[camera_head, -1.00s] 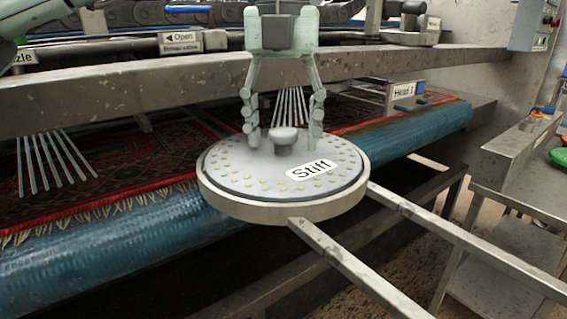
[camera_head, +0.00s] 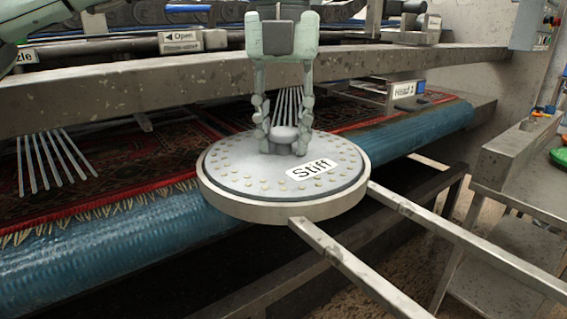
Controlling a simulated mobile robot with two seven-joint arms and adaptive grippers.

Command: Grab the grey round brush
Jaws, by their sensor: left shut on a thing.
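The grey round brush (camera_head: 240,178) is a flat disc with a ring of small pale dots, a "Stiff" label and a short knob (camera_head: 284,135) in its middle. It lies flat in a round metal holder with two bars. My left gripper (camera_head: 283,146) points down from above, its two fingers closed on either side of the knob, fingertips close to the disc's top. The underside of the brush is hidden. My right gripper does not show.
A patterned red rug (camera_head: 125,165) lies behind the holder, with a blue roller (camera_head: 110,232) along its front. A long metal beam (camera_head: 130,85) crosses behind the gripper. A metal side table (camera_head: 515,160) stands at the right. A "Head 1" sign (camera_head: 404,90) is behind right.

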